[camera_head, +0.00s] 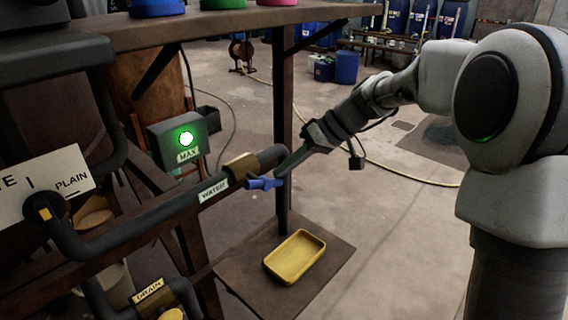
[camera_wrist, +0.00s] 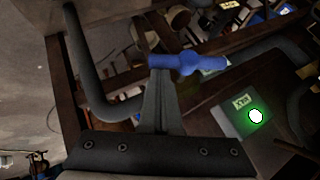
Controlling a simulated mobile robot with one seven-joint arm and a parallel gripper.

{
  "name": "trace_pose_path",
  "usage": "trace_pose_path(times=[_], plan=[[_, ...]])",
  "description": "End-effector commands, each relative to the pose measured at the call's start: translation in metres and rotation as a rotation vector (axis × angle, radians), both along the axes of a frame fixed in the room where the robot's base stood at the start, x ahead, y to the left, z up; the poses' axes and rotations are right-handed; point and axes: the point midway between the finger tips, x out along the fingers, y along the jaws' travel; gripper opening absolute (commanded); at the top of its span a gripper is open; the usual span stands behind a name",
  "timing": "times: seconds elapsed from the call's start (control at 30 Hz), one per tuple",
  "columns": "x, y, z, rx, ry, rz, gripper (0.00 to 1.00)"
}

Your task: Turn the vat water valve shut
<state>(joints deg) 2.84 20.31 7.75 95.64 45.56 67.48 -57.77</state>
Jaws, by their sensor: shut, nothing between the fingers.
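The vat water valve has a blue handle (camera_head: 264,183) on a brass body (camera_head: 241,168), set in a dark pipe with a "WATER" label (camera_head: 213,190). My gripper (camera_head: 285,172) is shut and empty, its fingertips right at the blue handle's right end in the head view. In the wrist view the blue handle (camera_wrist: 187,63) lies crosswise just beyond the tips of my shut gripper (camera_wrist: 160,75). I cannot tell whether they touch. A box with a lit green lamp (camera_head: 186,138) marked "MAX" is above the pipe; it also shows in the wrist view (camera_wrist: 255,115).
A dark post (camera_head: 283,120) stands close behind the valve. A yellow tray (camera_head: 296,257) lies on a low brown shelf (camera_head: 335,263) below. A shelf edge (camera_head: 200,27) runs overhead. A pipe marked "DRAIN" (camera_head: 148,291) is lower left. Open floor (camera_head: 400,220) lies to the right.

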Motion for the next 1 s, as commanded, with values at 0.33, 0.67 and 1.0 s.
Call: trace_pose_path(times=[0.33, 0.67, 1.0], plan=[[0.003, -0.003, -0.020, 0.208, 0.266, -0.002, 0.00], [0.001, -0.001, -0.037, 0.399, 0.511, 0.000, 0.00], [-0.004, 0.003, -0.049, 0.562, 0.719, 0.001, 0.00]])
